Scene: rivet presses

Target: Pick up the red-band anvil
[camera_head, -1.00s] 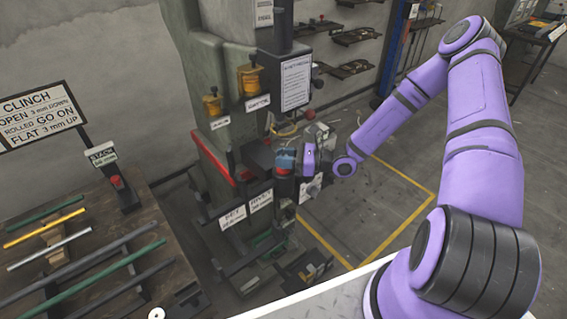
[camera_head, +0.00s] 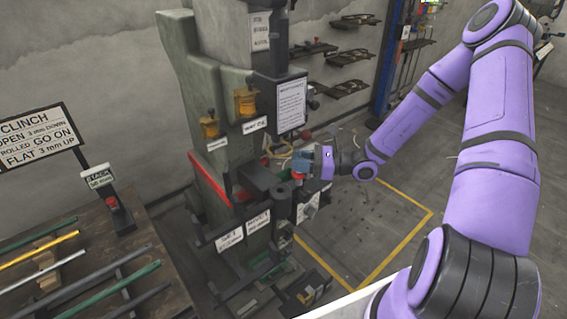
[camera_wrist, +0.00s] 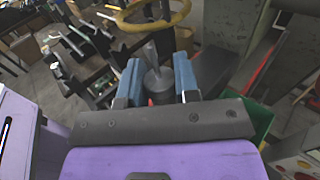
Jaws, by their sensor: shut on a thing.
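My gripper (camera_head: 304,158) is in front of the press, above and right of its dark lower arm. In the wrist view its two blue fingertips (camera_wrist: 158,80) are closed on a grey metal anvil (camera_wrist: 159,84). The anvil is a round body with a narrower stem pointing away from the palm. The fingers hide much of the rest.
The green-grey press (camera_head: 215,110) carries yellow cups (camera_head: 245,102) and white labels. Label plates (camera_head: 229,239) stand low in front of it. A bench (camera_head: 140,285) with several coloured rods is at left. Wall shelves (camera_head: 350,58) are behind. Yellow-lined floor (camera_head: 375,215) at right is clear.

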